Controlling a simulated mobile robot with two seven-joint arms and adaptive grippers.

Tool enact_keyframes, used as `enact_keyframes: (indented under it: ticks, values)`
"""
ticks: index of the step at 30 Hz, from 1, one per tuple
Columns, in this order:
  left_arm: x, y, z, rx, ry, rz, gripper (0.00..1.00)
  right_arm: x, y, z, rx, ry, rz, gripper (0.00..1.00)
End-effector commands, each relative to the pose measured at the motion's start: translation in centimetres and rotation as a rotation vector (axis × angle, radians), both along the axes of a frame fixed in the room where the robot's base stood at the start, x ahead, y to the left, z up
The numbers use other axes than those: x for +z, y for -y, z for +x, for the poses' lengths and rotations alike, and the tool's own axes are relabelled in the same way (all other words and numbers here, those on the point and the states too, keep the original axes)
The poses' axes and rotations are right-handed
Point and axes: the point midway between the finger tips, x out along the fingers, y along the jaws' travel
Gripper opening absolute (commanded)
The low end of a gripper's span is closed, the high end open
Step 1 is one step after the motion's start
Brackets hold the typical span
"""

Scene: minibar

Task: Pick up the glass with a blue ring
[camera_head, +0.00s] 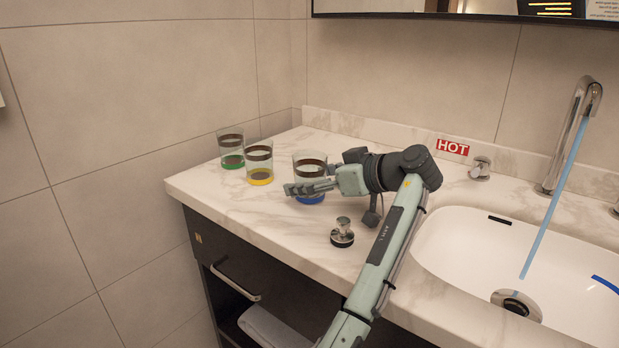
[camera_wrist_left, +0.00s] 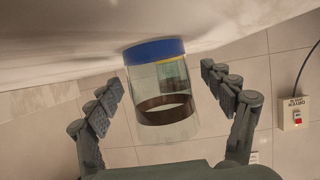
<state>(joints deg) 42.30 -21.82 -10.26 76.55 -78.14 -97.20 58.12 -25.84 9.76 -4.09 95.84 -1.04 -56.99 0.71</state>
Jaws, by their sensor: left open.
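The glass with a blue ring (camera_head: 310,167) stands upright on the marble counter, clear with a brown band near its rim and blue at its base. My left gripper (camera_head: 308,187) is level with its lower part and partly hides it in the head view. In the left wrist view, which shows things upside down, the glass (camera_wrist_left: 160,98) sits between the two spread fingers of my left gripper (camera_wrist_left: 165,85). Gaps show on both sides, so the fingers look apart from it. My left gripper is open. My right gripper is not in view.
A yellow-based glass (camera_head: 259,161) and a green-based glass (camera_head: 231,149) stand to the left of it. A metal stopper (camera_head: 342,233) stands on the counter in front. A sink (camera_head: 470,250) with a faucet (camera_head: 572,135) and a "HOT" sign (camera_head: 453,147) are to the right.

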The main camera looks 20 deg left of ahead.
Motion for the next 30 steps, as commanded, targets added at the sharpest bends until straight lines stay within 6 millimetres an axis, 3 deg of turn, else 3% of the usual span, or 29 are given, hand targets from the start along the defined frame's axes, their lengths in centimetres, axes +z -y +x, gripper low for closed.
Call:
enact_keyframes:
  ticks: [8,22,30]
  values:
    - [-0.15,-0.25,0.12,-0.001,0.000,0.000,0.80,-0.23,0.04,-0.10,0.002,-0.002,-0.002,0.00]
    - [-0.11,-0.22,0.10,-0.001,0.000,0.000,0.22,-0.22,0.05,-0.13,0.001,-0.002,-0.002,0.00]
    - [0.06,-0.22,0.12,-0.001,0.002,0.000,0.20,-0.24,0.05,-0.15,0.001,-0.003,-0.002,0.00]
